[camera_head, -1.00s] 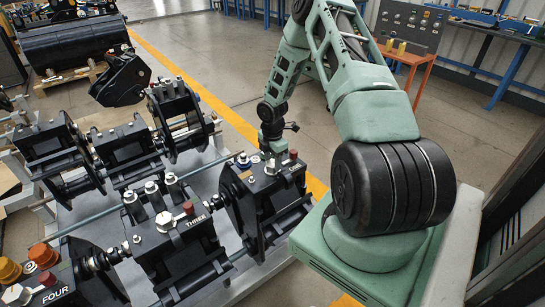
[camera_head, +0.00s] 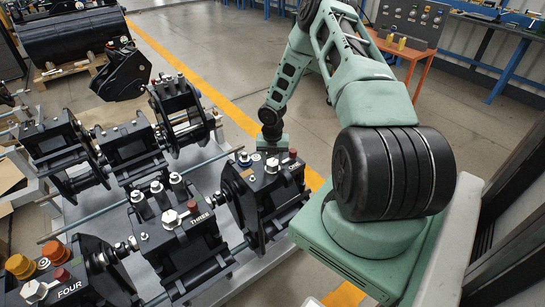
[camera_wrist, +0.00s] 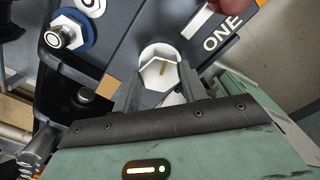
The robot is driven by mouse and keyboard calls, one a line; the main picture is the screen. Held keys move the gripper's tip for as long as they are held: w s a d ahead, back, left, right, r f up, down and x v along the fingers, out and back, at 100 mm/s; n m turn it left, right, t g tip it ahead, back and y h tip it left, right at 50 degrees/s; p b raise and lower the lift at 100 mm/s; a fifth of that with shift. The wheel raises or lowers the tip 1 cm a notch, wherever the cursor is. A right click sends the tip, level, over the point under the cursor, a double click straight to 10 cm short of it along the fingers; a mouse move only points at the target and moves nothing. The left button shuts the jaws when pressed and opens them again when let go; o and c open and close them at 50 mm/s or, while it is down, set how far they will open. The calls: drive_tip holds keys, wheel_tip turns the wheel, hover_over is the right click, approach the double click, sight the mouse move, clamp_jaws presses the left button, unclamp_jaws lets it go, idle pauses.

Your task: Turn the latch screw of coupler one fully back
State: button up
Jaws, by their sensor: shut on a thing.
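Coupler one (camera_head: 262,205) is the black block with the white ONE label, right of coupler three in the head view. Its latch screw (camera_wrist: 158,72) is a pale hex head with a small yellow mark, seen in the wrist view. My gripper (camera_wrist: 159,88) has its two dark fingers on either side of this head and is shut on it. The white ONE label (camera_wrist: 222,33) lies right of the screw.
A red knob (camera_wrist: 242,8) and a pale bar (camera_wrist: 199,20) are beside the screw. A blue-collared fitting (camera_wrist: 68,33) stands at the upper left. Coupler three (camera_head: 180,245) and coupler four (camera_head: 75,275) are close by on the left. Open floor lies behind.

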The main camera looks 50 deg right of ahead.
sight(272, 161)
drive_tip(key=shift+r+n, duration=0.1)
drive_tip(key=shift+n, duration=0.7)
drive_tip(key=shift+p, duration=0.3)
drive_tip(key=o, duration=1)
drive_tip(key=shift+c, duration=0.2)
wheel_tip(272, 161, up, 17)
drive_tip(key=b, duration=0.1)
drive_tip(key=shift+r+b, duration=0.15)
drive_tip(key=shift+b, duration=0.2)
